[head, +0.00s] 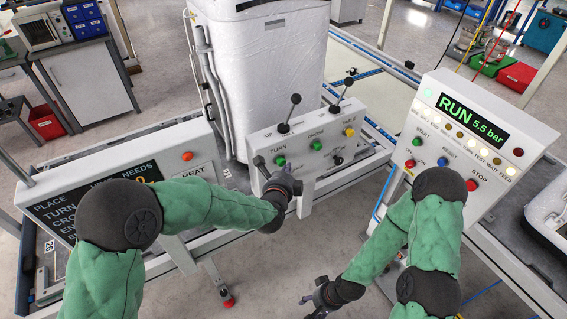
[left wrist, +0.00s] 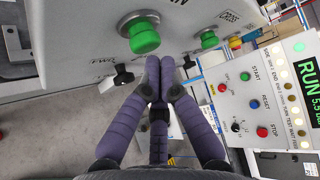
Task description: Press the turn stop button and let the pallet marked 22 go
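A white control box (head: 330,135) carries the labels TURN, CROSS and TABLE. A green button (head: 281,160) sits under TURN and shows large in the left wrist view (left wrist: 144,37). Another green button (head: 316,145) sits under CROSS and a yellow one (head: 349,132) under TABLE. I see no button plainly labelled turn stop. My left gripper (head: 303,188) is in front of the box, just below and right of the TURN button; its fingertips (left wrist: 166,62) are together and empty. My right gripper (head: 310,298) is low over the floor, its fingers too small to judge. I can read no pallet marked 22.
A tall white wrapped unit (head: 268,75) stands behind the box. At right a panel (head: 470,140) shows RUN 5.5 bar, with a red STOP button (head: 472,185). Two black levers rise from the box top. A black instruction board (head: 65,215) is at left.

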